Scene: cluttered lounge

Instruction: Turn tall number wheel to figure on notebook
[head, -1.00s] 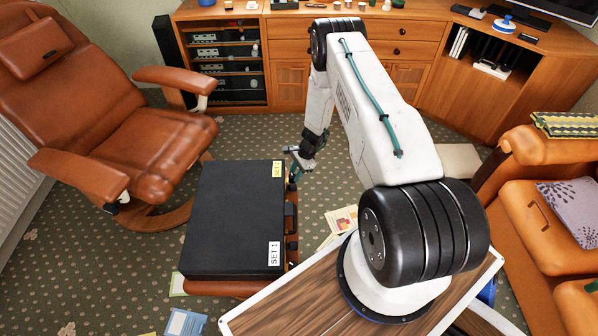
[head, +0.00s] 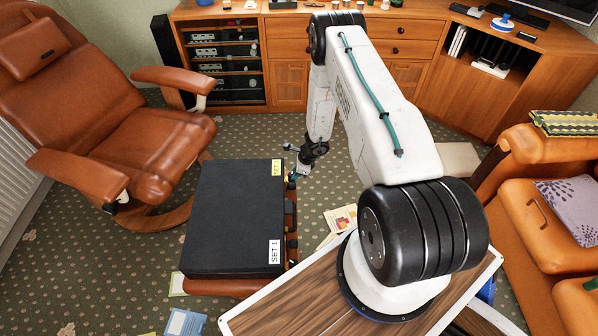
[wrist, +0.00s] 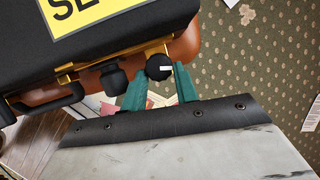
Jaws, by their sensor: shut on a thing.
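The black case (head: 235,215) carries labels reading SET 1 and another SET, partly unreadable. In the wrist view its side (wrist: 60,55) shows two black knobs. One knob (wrist: 159,67) has a white mark pointing right and sits between the green fingers of my gripper (wrist: 159,76), which is shut on it. The other knob (wrist: 115,82) is just left of the fingers. In the head view my gripper (head: 294,170) is at the case's far right corner. I cannot read any numbers on the knobs or tell which paper is the notebook.
The case lies on a brown leather seat (head: 215,288). An open paper or booklet (head: 342,218) lies on the carpet right of it, and a blue one (head: 185,322) lies in front. A leather armchair (head: 130,150) stands left.

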